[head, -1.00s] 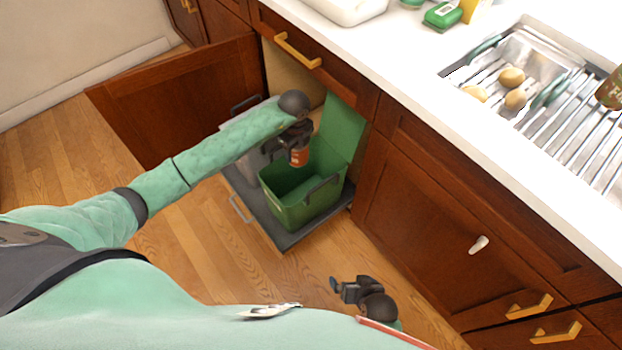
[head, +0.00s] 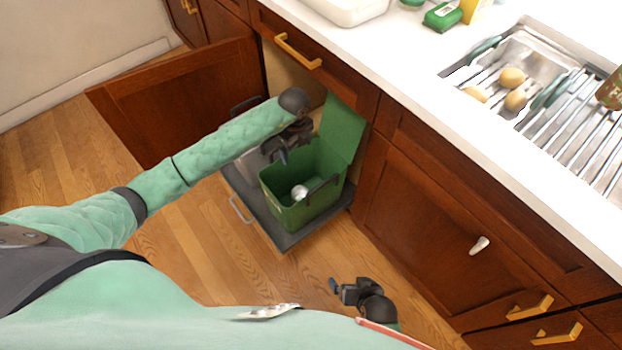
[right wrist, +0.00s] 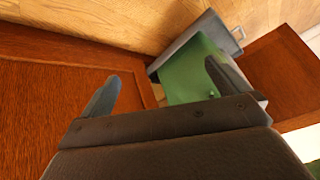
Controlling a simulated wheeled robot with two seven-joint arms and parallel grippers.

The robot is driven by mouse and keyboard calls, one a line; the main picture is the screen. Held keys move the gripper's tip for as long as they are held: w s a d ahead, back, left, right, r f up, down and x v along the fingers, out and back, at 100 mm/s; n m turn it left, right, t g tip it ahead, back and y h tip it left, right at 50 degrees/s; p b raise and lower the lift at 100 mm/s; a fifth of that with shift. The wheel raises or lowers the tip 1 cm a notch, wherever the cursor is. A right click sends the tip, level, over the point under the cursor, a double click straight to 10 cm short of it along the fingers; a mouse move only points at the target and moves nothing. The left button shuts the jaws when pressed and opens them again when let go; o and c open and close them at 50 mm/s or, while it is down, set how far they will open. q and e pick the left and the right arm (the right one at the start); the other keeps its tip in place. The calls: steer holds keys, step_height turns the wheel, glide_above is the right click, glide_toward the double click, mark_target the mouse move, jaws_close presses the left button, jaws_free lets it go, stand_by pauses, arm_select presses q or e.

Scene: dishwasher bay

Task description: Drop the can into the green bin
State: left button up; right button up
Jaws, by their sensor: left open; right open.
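The green bin (head: 290,213) stands on the pulled-out tray with its lid (head: 343,128) raised; it also shows in the right wrist view (right wrist: 190,75). The can (head: 300,192) lies inside the bin, with only a silvery end showing in the head view. My left gripper (head: 282,158) is open and empty above the bin's back left side, apart from the can. My right gripper (head: 336,288) is open and empty, low in front of the cabinets; its spread fingers show in the right wrist view (right wrist: 160,90).
The grey pull-out tray (head: 285,240) extends from the open cabinet, whose door (head: 180,105) stands open at left. A closed cabinet door (head: 425,205) is at right. The white counter (head: 400,75) holds a sink rack with several potatoes. Wood floor is free in front.

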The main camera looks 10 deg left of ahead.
arm_select(q)
step_height(320, 180, up, 7)
steer(key=shift+f, duration=0.15)
arm_select(e)
steer(key=shift+f, duration=0.8)
steer(key=shift+d, duration=0.1)
